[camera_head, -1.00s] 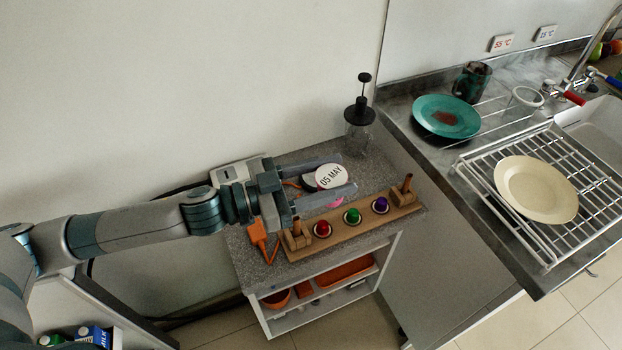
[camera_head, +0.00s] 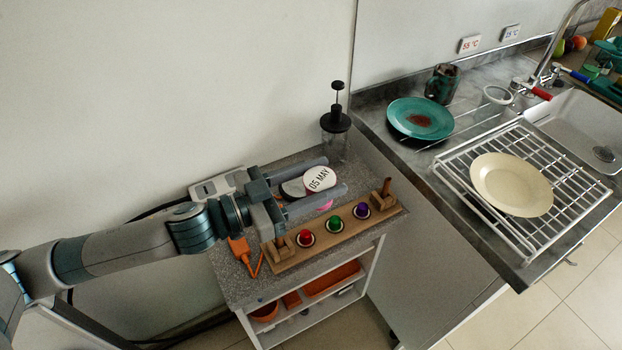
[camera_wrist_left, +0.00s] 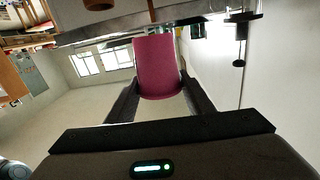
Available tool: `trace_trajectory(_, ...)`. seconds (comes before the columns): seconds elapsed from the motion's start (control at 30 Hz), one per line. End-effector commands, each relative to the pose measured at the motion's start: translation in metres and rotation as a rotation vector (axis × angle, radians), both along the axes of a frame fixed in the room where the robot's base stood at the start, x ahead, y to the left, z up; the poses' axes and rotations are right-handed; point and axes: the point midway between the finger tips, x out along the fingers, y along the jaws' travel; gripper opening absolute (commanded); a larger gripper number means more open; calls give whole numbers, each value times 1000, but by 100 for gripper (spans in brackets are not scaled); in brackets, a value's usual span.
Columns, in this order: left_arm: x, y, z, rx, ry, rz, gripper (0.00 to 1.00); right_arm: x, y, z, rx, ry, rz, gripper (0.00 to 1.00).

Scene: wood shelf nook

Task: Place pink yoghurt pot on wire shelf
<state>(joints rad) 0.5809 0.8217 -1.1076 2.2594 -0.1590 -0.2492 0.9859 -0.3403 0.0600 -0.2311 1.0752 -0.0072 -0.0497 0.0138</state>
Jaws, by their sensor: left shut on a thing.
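The pink yoghurt pot (camera_head: 325,206) is between the fingers of my left gripper (camera_head: 316,175), which is shut on it. In the head view only a little pink shows below the near finger. A white round lid marked "05 MAY" (camera_head: 319,178) tops it. In the left wrist view the pot's pink side (camera_wrist_left: 158,68) fills the gap between the fingers (camera_wrist_left: 160,97). It is over the grey speckled cart top; I cannot tell if it touches. A wire rack (camera_head: 462,186) lies at right beside the sink, apart from the gripper. My right gripper is out of view.
A cream plate (camera_head: 511,184) lies on the wire rack. A teal plate (camera_head: 420,118) and a dark mug (camera_head: 443,83) are behind it. A wooden block with coloured knobs (camera_head: 332,228) lies in front of my gripper. A black-topped plunger jar (camera_head: 336,122) stands behind it.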

Motion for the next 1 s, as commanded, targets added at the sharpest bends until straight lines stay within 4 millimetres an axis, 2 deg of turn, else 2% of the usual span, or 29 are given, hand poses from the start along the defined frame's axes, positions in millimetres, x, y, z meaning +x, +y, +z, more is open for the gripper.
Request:
trace_trajectory(0.17, 11, -3, 17, -8, 2, 119, 18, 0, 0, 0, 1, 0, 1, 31)
trace_trajectory(0.27, 21, 6, 26, -10, 7, 238, 18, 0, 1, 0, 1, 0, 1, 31)
trace_trajectory(0.4, 37, 37, 30, -9, 11, 443, 18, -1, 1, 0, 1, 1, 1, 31)
trace_trajectory(0.6, 48, 94, 18, -5, 13, 704, 18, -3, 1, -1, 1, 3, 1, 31)
trace_trajectory(0.8, 46, 148, -1, -1, 9, 904, 18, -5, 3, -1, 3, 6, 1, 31)
trace_trajectory(1.0, 41, 177, -13, 0, 3, 1006, 18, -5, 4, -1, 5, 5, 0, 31)
